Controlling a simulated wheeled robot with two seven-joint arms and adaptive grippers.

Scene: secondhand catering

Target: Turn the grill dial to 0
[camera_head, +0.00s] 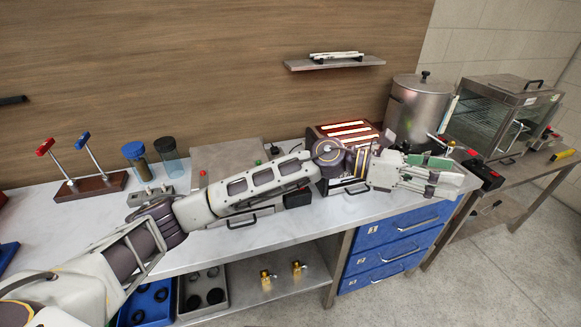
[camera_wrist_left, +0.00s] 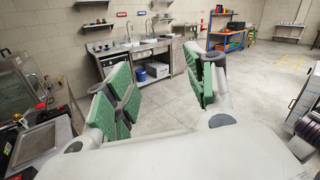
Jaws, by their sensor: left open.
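A red-lit unit with glowing bars (camera_head: 350,129), which looks like the grill, stands on the bench. My left arm crosses in front of it, and I cannot make out its dial or setting. My left gripper (camera_head: 432,178) is open and empty to the right of this unit, above the bench's right end. In the left wrist view, its green-padded fingers (camera_wrist_left: 170,88) stand wide apart with only distant floor and sinks between them. My right gripper is not in view.
A steel pot (camera_head: 420,108) stands behind my gripper. A glass-fronted cabinet (camera_head: 500,115) is on the side table at right. A flat plate appliance (camera_head: 228,158) and a lever stand (camera_head: 90,185) are further left. Blue drawers (camera_head: 395,247) are below; the floor right is clear.

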